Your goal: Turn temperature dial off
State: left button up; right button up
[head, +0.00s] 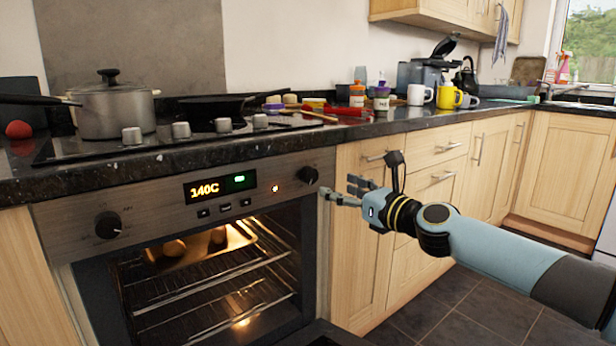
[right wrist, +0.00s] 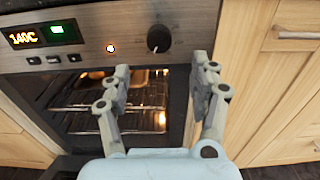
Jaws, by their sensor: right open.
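The oven's right dial (head: 307,175), a black round knob, sits at the right end of the steel control panel. It also shows in the right wrist view (right wrist: 158,39), just beyond the fingertips. A second black dial (head: 108,225) is at the panel's left end. The display (head: 220,187) reads 140C, with a green light and a small red-orange lit indicator. My right gripper (head: 340,190) is open and empty, to the right of the right dial and apart from it. In the right wrist view its two fingers (right wrist: 162,82) point toward the panel below the dial. My left gripper is not in view.
The oven door is open, with lit racks and a tray (head: 200,250) inside. A steel pot (head: 112,108) and a dark pan (head: 215,104) stand on the hob above. Wooden cupboards (head: 362,240) are right of the oven; the floor before them is clear.

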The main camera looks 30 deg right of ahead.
aim_at(313, 178)
jog(key=w, duration=0.9)
jog(key=shift+a+b, duration=0.35)
jog(key=shift+b, duration=0.05)
jog(key=shift+s, duration=0.1)
jog(key=c, duration=1.2)
